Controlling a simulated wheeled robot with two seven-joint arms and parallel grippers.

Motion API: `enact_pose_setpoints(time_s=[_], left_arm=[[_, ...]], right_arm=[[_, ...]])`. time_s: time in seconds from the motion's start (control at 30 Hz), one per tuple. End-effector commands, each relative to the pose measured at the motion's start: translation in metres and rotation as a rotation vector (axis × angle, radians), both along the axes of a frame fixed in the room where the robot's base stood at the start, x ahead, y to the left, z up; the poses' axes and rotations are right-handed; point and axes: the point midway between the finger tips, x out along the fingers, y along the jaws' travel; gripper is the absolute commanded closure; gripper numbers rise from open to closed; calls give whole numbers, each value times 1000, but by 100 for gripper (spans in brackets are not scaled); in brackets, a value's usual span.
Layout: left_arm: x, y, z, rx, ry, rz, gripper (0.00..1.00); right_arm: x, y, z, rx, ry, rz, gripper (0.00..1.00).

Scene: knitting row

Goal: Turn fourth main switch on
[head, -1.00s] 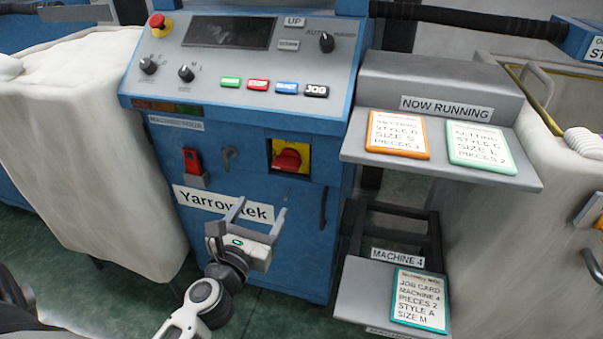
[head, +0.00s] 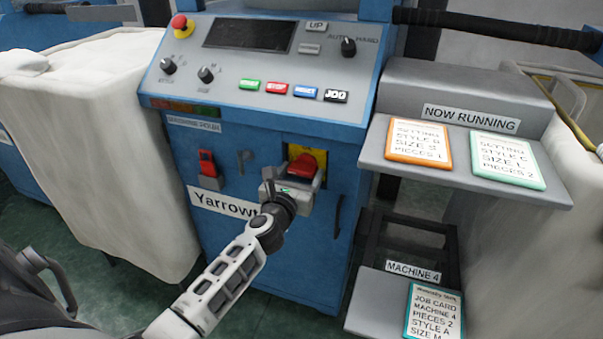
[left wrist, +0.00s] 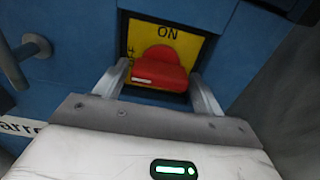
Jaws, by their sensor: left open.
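The main switch is a red rotary handle (head: 303,167) on a yellow plate (head: 321,157), set in the blue front of the machine. In the left wrist view the red handle (left wrist: 160,68) lies about level, with "ON" printed above it on the yellow plate (left wrist: 196,44). My left gripper (head: 301,178) is at the switch. In the left wrist view its open fingers (left wrist: 165,85) stand on either side of the red handle, with small gaps. Whether they touch it I cannot tell. My right gripper is not in view.
A black upright handle (head: 337,216) is right of the switch. A red lever (head: 207,163) and a grey hook (head: 245,157) are to its left. The control panel (head: 290,60) slopes above. A grey shelf (head: 555,193) with cards juts out at right. A cloth-covered bin (head: 120,130) stands left.

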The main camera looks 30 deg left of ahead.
Motion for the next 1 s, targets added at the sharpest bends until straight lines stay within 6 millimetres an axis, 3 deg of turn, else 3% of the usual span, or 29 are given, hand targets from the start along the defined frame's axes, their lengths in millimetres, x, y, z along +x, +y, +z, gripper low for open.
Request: enact_pose_setpoints(time_s=[0.4, 0.43, 0.53, 0.57, 1.0], left_arm=[[10, 2, 0, 0, 0, -1, 31], [10, 2, 0, 0, 0, -1, 34], [10, 2, 0, 0, 0, -1, 62], [10, 2, 0, 0, 0, -1, 63], [10, 2, 1, 77, 19, -1, 63]], right_arm=[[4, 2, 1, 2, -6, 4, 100], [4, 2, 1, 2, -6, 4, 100], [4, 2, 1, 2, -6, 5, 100], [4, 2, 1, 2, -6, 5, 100], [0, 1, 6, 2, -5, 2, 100]])
